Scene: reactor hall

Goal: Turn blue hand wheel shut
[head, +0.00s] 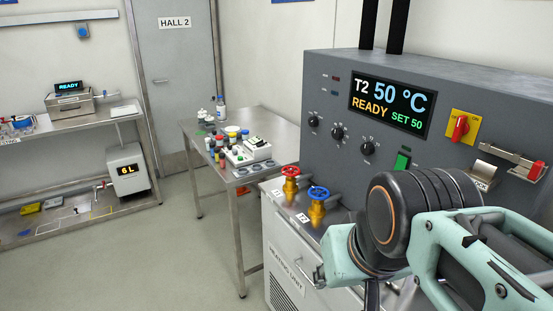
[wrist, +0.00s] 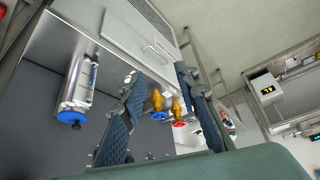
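The blue hand wheel (head: 318,193) sits on top of a brass valve on the ledge of the grey heating unit. In the wrist view the blue wheel (wrist: 161,116) shows small between my two fingers, with a gap on both sides. My gripper (wrist: 158,74) is open and empty, its two dark padded fingers wide apart. It appears some distance from the wheel, not touching it. In the head view my arm fills the lower right, to the right of the wheel, and my fingers are mostly hidden. A red hand wheel (head: 290,171) stands just behind and left; it also shows in the wrist view (wrist: 179,124).
The grey control panel (head: 325,88) with its display, knobs and switches rises behind the valves. A steel cylinder with a blue end (wrist: 72,116) is at left in the wrist view. A steel table (head: 192,128) with bottles and jars stands left; the floor between the benches is clear.

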